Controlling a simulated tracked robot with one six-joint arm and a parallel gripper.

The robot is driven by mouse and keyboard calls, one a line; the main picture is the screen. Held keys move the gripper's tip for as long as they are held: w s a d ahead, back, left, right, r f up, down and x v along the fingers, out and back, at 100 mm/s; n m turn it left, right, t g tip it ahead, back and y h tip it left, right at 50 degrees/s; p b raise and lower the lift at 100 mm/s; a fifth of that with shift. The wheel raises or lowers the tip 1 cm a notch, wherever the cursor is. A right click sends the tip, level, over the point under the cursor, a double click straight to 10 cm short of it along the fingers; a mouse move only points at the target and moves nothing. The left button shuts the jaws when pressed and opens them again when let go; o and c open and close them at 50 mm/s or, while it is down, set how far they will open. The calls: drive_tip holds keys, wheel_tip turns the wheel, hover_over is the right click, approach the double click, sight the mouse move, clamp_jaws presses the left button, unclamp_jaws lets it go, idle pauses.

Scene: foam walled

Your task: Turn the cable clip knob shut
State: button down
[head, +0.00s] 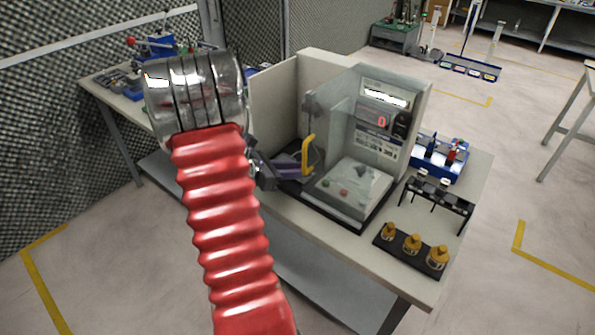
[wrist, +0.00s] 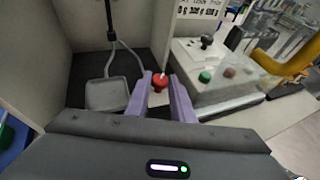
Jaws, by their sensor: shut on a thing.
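The cable clip knob is a small red knob (wrist: 160,83) with a pale mark on top, low beside the instrument in the wrist view. My gripper (wrist: 161,90) has its two purple fingers on either side of the red knob and is shut on it. A grey cable (wrist: 128,52) runs down the back and bends toward the knob; the clip itself is mostly hidden. In the head view my gripper (head: 287,168) is low at the left of the instrument, and the knob is hidden there.
The clear-walled instrument (head: 362,150) stands right of my gripper, with a yellow handle (head: 309,154) close by. Pale walls (head: 275,105) close in behind and left. A grey square pad (wrist: 108,93) lies left of the knob. Orange-capped bottles (head: 412,242) stand front right.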

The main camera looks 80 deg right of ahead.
drive_tip(key=shift+w+d+r+m+g+y, duration=0.1)
drive_tip(key=shift+w+d+m+g+y, duration=0.05)
drive_tip(key=shift+m+g+y, duration=0.2)
drive_tip(key=c, duration=1.9)
unclamp_jaws()
drive_tip(key=shift+o, duration=0.4)
drive_tip(key=v, duration=1.4)
